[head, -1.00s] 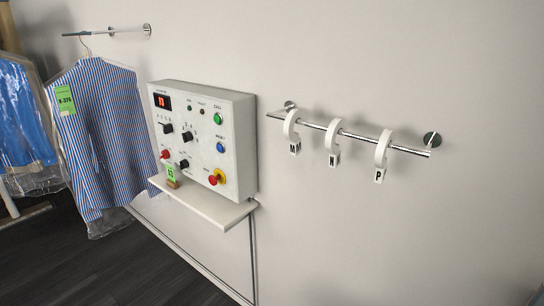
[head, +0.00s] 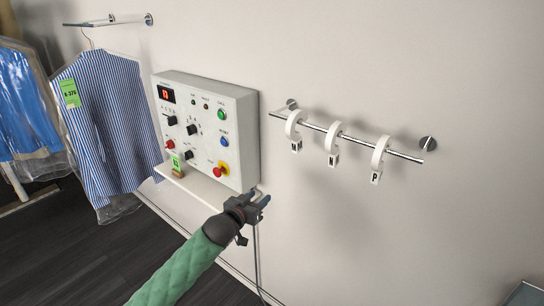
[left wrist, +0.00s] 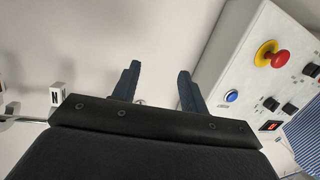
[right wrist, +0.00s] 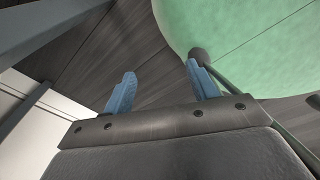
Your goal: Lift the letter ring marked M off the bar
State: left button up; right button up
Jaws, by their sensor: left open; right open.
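Three white letter rings hang on a chrome bar (head: 345,134) on the wall. The right ring (head: 380,152) is marked P. The left ring (head: 293,125) and the middle ring (head: 334,138) carry small dark letters; I cannot tell surely which is M. A ring tag (left wrist: 58,94) also shows in the left wrist view, its letter looking like N or M. My left gripper (head: 262,199) is open and empty, below and left of the rings, touching none. My right gripper (right wrist: 160,84) is open and empty, seen only in the right wrist view, away from the rings.
A control panel (head: 208,128) with a shelf (head: 207,189) stands out from the wall left of the rings, close to my left gripper. A striped shirt (head: 108,125) hangs farther left. The wall below the bar is clear. A grey edge (head: 524,294) shows at bottom right.

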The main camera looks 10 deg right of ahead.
aim_at(294, 147)
pick_arm(q)
jog(key=s+d+r+m+g+h+p, duration=0.1)
jog(key=d+r+h, duration=0.1)
jog(key=r, duration=0.5)
jog(key=s+d+r+m+h+p, duration=0.1)
jog(key=d+r+m, duration=0.1)
jog(key=r, duration=0.5)
jog(key=shift+r+b+x, duration=0.1)
jog(key=shift+b+x, duration=0.35)
jog(key=shift+x, duration=1.55)
jog(key=shift+r+b+x, duration=0.15)
jog(key=shift+b+x, duration=0.25)
jog(key=shift+x, duration=1.65)
jog(key=shift+s+x, duration=0.2)
jog(key=shift+x, duration=1.45)
jog(key=shift+w+d+b, duration=0.3)
jog(key=shift+w+d, duration=0.1)
jog(key=shift+d, duration=0.15)
jog(key=shift+w+d, duration=0.3)
jog(key=shift+d, duration=0.15)
pick_arm(e)
jog(key=shift+s+d+f, duration=0.3)
jog(key=shift+s, duration=0.25)
jog(key=shift+s+d+f, duration=0.25)
jog(key=shift+s+f, duration=0.1)
jog(key=shift+s, duration=0.15)
jog(key=shift+s+d+f, duration=0.3)
jog(key=shift+s, duration=0.25)
jog(key=shift+s, duration=0.15)
